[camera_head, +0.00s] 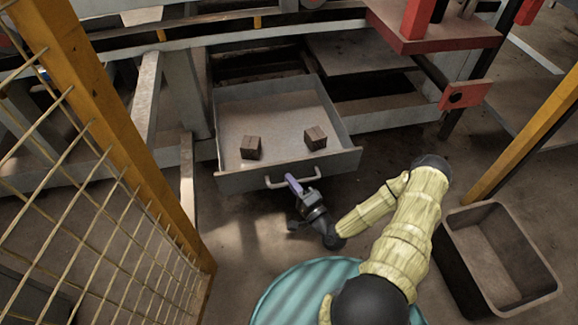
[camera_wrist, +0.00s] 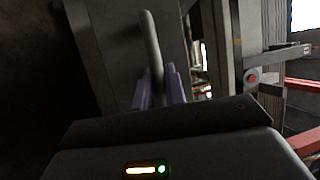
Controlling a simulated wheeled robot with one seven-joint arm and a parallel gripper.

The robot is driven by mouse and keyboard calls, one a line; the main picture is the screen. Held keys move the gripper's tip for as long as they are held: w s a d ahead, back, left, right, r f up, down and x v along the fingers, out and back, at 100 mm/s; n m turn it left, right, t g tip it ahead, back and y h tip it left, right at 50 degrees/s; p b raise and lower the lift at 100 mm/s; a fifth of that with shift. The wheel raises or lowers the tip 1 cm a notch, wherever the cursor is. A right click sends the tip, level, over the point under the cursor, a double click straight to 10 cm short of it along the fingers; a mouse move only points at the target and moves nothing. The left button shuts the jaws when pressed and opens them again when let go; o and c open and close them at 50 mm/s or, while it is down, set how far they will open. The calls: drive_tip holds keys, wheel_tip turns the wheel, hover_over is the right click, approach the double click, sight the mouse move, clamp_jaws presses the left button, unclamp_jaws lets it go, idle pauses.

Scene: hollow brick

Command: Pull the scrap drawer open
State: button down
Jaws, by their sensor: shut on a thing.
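The scrap drawer (camera_head: 235,183) is a grey metal drawer, pulled out from the machine frame toward me in the head view. Two brown blocks (camera_head: 250,147) (camera_head: 316,138) lie apart on its floor. A light bar handle (camera_head: 275,182) runs along its front, and it also shows in the wrist view (camera_wrist: 150,40). My gripper (camera_head: 294,184) has purple fingers and is shut on the handle, near the middle of the drawer front. In the wrist view the fingers (camera_wrist: 160,88) stand on either side of the bar. The finger tips are partly hidden there.
A yellow post with wire mesh (camera_head: 110,120) stands at the left. An open grey bin (camera_head: 497,262) sits on the floor at the right, near another yellow post (camera_head: 525,135). A red bracket (camera_head: 464,95) juts from the machine.

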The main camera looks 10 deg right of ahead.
drive_tip(key=shift+s, duration=0.85)
drive_tip(key=shift+f, duration=0.1)
drive_tip(key=c, duration=1.5)
unclamp_jaws()
drive_tip(key=shift+o, duration=0.2)
drive_tip(key=shift+w, duration=0.1)
